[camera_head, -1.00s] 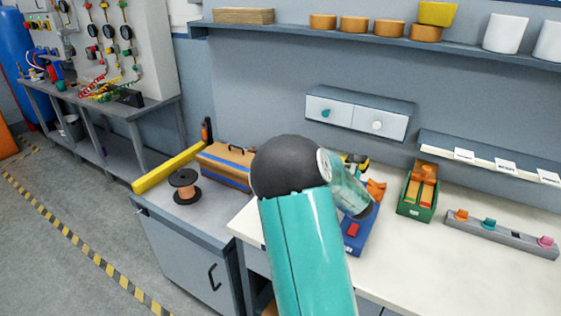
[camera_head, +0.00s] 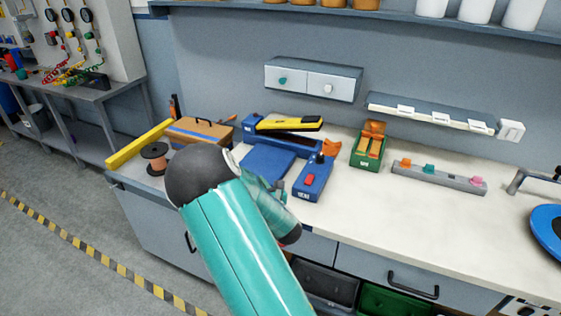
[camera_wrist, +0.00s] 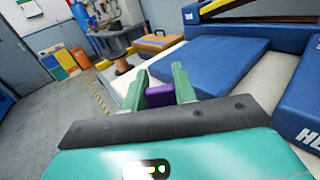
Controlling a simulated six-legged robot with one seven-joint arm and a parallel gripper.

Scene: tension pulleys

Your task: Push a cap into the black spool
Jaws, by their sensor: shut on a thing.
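My gripper (camera_wrist: 160,90) shows in the wrist view with its two green fingers shut on a small purple cap (camera_wrist: 159,96). In the head view my own arm hides the gripper and the cap. The black spool (camera_head: 154,151), wound with brown material, stands upright on the grey cabinet at the left, in front of a wooden toolbox. In the wrist view the spool (camera_wrist: 123,67) seems to show small and dark ahead of the fingers, left of centre, well apart from the cap.
A yellow bar (camera_head: 138,143) lies along the cabinet's left edge beside the spool. The toolbox (camera_head: 200,131) stands behind it. A blue mat (camera_head: 268,166) and a blue device (camera_head: 312,180) lie right of the arm. A grey rail (camera_head: 440,178) holds orange, teal and pink caps.

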